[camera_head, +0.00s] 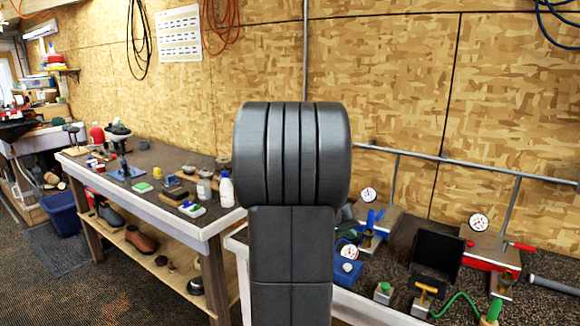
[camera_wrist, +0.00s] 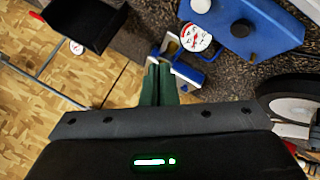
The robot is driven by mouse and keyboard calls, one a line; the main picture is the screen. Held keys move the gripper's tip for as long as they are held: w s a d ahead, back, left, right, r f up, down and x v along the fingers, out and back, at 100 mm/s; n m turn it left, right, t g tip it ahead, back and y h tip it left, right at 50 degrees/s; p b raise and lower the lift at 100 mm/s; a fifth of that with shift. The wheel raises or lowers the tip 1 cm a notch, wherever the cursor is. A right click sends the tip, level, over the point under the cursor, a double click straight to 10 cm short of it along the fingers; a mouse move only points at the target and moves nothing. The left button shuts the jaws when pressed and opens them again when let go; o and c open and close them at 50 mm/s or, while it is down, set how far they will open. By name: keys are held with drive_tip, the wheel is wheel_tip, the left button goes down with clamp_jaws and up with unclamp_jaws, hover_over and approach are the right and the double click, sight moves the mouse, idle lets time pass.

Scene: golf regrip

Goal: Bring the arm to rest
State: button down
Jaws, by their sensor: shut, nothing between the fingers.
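My gripper (camera_wrist: 158,70) shows in the wrist view as two dark green fingers side by side, shut and empty. Its tips are close in the picture to a small blue and yellow fixture with a dial gauge (camera_wrist: 196,37); I cannot tell whether they touch. In the head view my own black arm links stand upright in the middle and hide part of the bench and wall behind. The gripper itself does not show there.
In the head view the right bench (camera_head: 550,307) carries dial gauges (camera_head: 478,222), a black box-shaped holder (camera_head: 437,256) and a green hose (camera_head: 457,304). The left workbench (camera_head: 150,160) holds bottles and small tools. A metal rail runs along the wall behind the right bench.

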drive_tip(key=shift+r, duration=0.55)
drive_tip(key=shift+f, duration=0.15)
drive_tip(key=b, duration=0.4)
hover_over(345, 268)
wheel_tip(345, 268, down, 6)
drive_tip(key=shift+f, duration=0.2)
drive_tip(key=shift+b, duration=1.1)
drive_tip(key=shift+b, duration=0.4)
